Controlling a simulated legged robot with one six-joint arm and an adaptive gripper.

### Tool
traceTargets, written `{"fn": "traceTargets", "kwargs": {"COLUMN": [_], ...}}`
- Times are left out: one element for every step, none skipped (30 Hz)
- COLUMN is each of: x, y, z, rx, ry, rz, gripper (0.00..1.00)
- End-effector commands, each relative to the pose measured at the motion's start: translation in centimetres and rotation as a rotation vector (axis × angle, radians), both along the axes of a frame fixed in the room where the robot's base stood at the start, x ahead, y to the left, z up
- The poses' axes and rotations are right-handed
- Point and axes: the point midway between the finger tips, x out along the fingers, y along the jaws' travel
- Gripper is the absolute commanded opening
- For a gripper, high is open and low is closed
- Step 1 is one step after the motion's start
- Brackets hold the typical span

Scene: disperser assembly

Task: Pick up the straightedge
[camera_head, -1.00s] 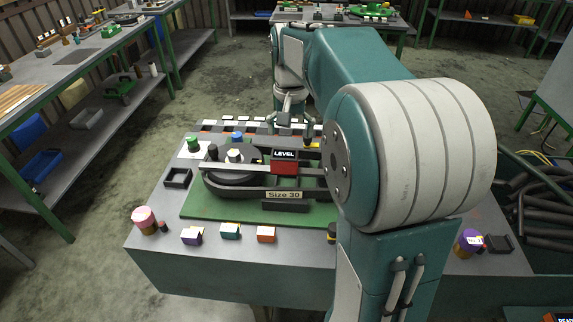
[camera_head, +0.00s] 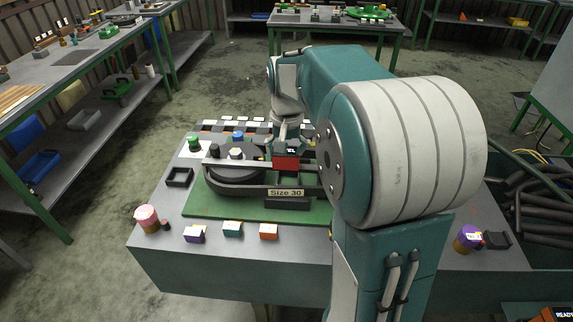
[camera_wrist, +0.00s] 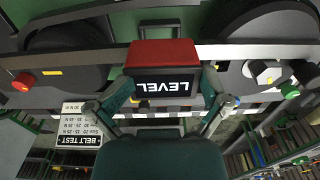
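The straightedge is a long grey bar (camera_head: 228,163) with a red block marked LEVEL (camera_head: 286,163) at its middle. It lies across the top of the dark disperser assembly (camera_head: 245,187). In the wrist view the bar (camera_wrist: 62,61) runs across the picture, with the red block (camera_wrist: 163,52) in the centre. My gripper (camera_wrist: 167,84) is right at the block, one finger on each side of it. The fingers are spread about as wide as the block; I see no clear grip. In the head view my gripper (camera_head: 287,150) is over the block, its fingertips partly hidden.
The assembly sits on a green base (camera_head: 222,207) on a grey table. Purple, teal and orange blocks (camera_head: 268,231) line the front edge. A black square tray (camera_head: 180,177) stands at left. The wrist view shows a BELT TEST card (camera_wrist: 80,125) and red knob (camera_wrist: 23,82).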

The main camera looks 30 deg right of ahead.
Motion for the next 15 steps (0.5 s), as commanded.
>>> {"fn": "traceTargets", "kwargs": {"x": [-0.3, -0.4, -0.3, -0.3, -0.3, -0.3, -0.3, -0.3, -0.3, -0.3, -0.3, -0.3, -0.3, -0.3, -0.3], "y": [0.3, 0.3, 0.3, 0.3, 0.3, 0.3, 0.3, 0.3, 0.3, 0.3, 0.3, 0.3, 0.3, 0.2, 0.2], "z": [-1.0, -1.0, -1.0, -1.0, -1.0, -1.0, -1.0, -0.9, -0.8, -0.7, -0.5, -0.1, 0.3, 0.8, 1.5], "rx": [0.014, 0.014, 0.013, 0.013, 0.013, 0.014, 0.013, 0.013, 0.013, 0.013, 0.012, 0.012, 0.011, 0.010, 0.010], "ry": [0.026, 0.026, 0.023, 0.023, 0.023, 0.024, 0.023, 0.023, 0.023, 0.024, 0.023, 0.022, 0.022, 0.020, 0.018], "rz": [0.000, 0.000, 0.000, 0.000, 0.000, 0.000, 0.000, 0.000, 0.000, 0.000, 0.000, 0.000, 0.000, 0.000, 0.000], "gripper": [0.34, 0.34, 0.33, 0.33, 0.33, 0.32, 0.31, 0.28, 0.22, 0.14, 0.01, 0.00, 0.00, 0.00, 0.00]}}
